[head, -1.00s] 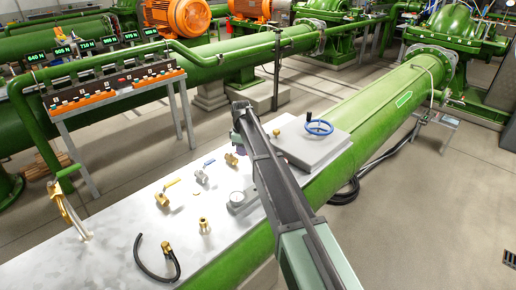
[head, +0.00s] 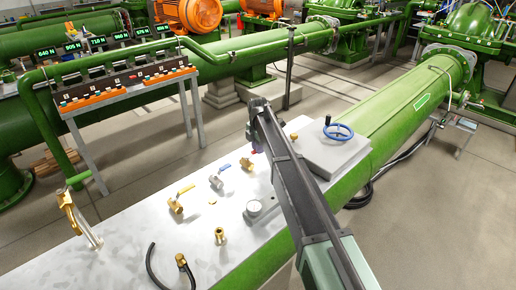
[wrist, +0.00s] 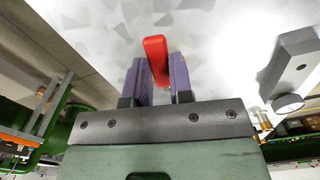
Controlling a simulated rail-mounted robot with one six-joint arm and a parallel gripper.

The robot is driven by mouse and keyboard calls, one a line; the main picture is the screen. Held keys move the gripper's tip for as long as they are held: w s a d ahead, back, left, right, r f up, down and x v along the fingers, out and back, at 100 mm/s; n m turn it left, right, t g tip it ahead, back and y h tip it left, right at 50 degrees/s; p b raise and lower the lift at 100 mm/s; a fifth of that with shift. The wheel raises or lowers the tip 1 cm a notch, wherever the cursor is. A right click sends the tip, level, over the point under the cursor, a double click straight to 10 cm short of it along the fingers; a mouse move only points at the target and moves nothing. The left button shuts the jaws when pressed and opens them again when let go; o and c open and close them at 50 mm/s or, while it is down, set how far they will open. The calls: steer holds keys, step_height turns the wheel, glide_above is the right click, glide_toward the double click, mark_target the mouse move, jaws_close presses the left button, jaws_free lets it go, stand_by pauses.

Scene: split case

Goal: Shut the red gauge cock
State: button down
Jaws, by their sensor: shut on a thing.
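The red handle (wrist: 156,58) of the gauge cock stands between the purple fingers of my gripper (wrist: 160,80) in the wrist view, and the fingers are shut on it. In the head view my gripper (head: 256,146) is at the far part of the white plate (head: 130,245), beside a small brass valve (head: 247,164). The arm and fingers hide most of the cock's body there, so I cannot tell its handle angle from that view.
On the plate are a yellow-handled valve (head: 176,204), a blue-handled valve (head: 217,180), a round gauge (head: 254,208) and a brass fitting (head: 220,237). A grey box with a blue handwheel (head: 338,132) stands right of my gripper. A black hose (head: 152,264) lies in front.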

steer(key=shift+w+a+n, duration=0.3)
steer(key=shift+w+n, duration=0.05)
steer(key=shift+n, duration=0.65)
steer(key=c, duration=1)
jaws_free()
step_height(320, 180, up, 11)
steer(key=p, duration=1.1)
steer(key=shift+f, duration=0.1)
